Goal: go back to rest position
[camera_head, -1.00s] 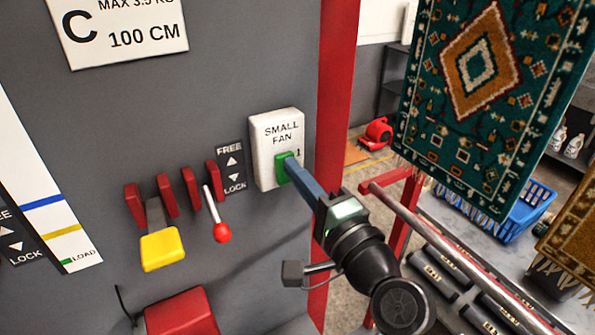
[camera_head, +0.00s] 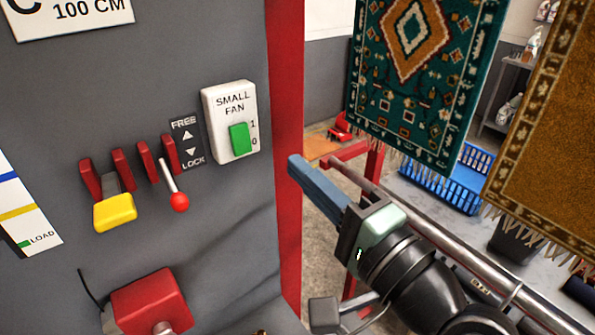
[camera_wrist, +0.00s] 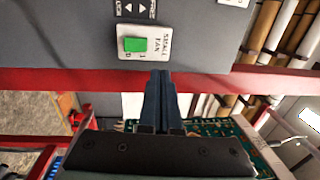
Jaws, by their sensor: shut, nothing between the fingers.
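My gripper (camera_head: 294,163) is shut and empty, with its blue fingers together. In the head view it is to the right of the small fan switch (camera_head: 240,139), in front of the red post, and apart from the switch. The switch is a white box labelled SMALL FAN with a green rocker marked 1 and 0, on a grey panel. In the wrist view the fingertips (camera_wrist: 161,74) point toward the panel, just below the switch (camera_wrist: 136,43) in the picture, with a visible gap.
Left of the switch are a red-knobbed lever (camera_head: 178,201) and a yellow pedal-like handle (camera_head: 115,212). A red post (camera_head: 286,110) edges the panel. A metal rail (camera_head: 400,212) runs beside my arm. Hanging rugs (camera_head: 425,85) and a blue basket (camera_head: 462,190) are at the right.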

